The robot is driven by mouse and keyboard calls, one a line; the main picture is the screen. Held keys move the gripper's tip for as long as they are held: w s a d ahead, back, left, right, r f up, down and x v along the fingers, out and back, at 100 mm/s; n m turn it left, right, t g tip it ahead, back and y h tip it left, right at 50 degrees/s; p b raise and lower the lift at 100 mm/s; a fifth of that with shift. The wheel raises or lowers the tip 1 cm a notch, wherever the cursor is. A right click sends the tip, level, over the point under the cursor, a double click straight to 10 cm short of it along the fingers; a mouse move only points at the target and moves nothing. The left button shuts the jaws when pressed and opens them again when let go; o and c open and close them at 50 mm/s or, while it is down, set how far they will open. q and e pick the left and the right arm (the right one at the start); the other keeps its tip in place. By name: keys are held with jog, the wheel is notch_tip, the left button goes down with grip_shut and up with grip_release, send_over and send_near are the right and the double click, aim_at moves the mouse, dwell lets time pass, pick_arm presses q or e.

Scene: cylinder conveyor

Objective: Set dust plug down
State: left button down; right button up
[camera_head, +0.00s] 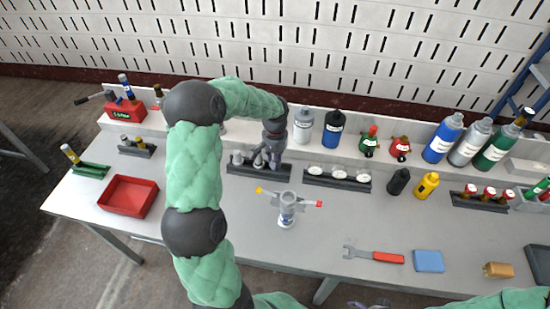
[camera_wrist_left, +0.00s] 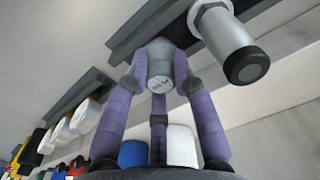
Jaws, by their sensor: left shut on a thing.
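My left gripper (camera_head: 268,157) is over the right part of a dark rack (camera_head: 250,171) at the back middle of the table. In the left wrist view its purple fingers (camera_wrist_left: 160,85) are shut around a grey dust plug (camera_wrist_left: 162,68). The plug is at the edge of the dark rack; I cannot tell whether it rests in it. In the head view the fingers mostly hide the plug. A silver cylinder with a black end (camera_wrist_left: 238,55) stands beside it in the rack. Only a small dark part of my right gripper (camera_head: 370,304) shows at the bottom edge.
A silver valve fitting (camera_head: 288,207) with yellow and red ends stands in front of the rack. A second rack (camera_head: 337,180) with white-topped pieces is right of it. Bottles (camera_head: 333,128) line the ledge behind. A red tray (camera_head: 128,196) is left; the table's front middle is clear.

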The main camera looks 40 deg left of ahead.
pick_arm(q)
jog(key=c, duration=1)
grip_release()
jog(key=shift+c, duration=0.2)
notch_tip(320, 180, up, 13)
jog(key=p, duration=0.5)
